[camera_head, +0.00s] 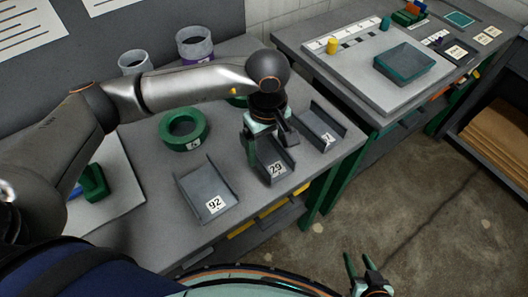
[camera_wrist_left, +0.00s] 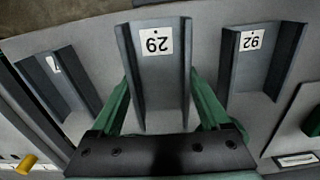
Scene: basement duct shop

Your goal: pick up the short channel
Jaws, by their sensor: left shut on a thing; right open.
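Three grey U-shaped channels with number tags are on the near bench. The channel tagged 29 (camera_head: 277,169) is in the middle, with my left gripper (camera_head: 262,143) over its far part. In the left wrist view my left gripper's green fingers (camera_wrist_left: 160,88) are shut on the two side walls of channel 29 (camera_wrist_left: 158,75). I cannot tell whether it is clear of the bench. The wider channel tagged 92 (camera_head: 205,187) lies to its left. Another channel (camera_head: 320,125), its tag partly readable, lies to its right. My right gripper (camera_head: 367,266) is open and empty above the floor.
A green ring (camera_head: 184,128) and two pale round collars (camera_head: 194,43) stand farther back on the near bench (camera_head: 160,222). A second bench (camera_head: 310,40) at the right holds a board with a teal block (camera_head: 404,63). Open floor (camera_head: 400,180) lies in front.

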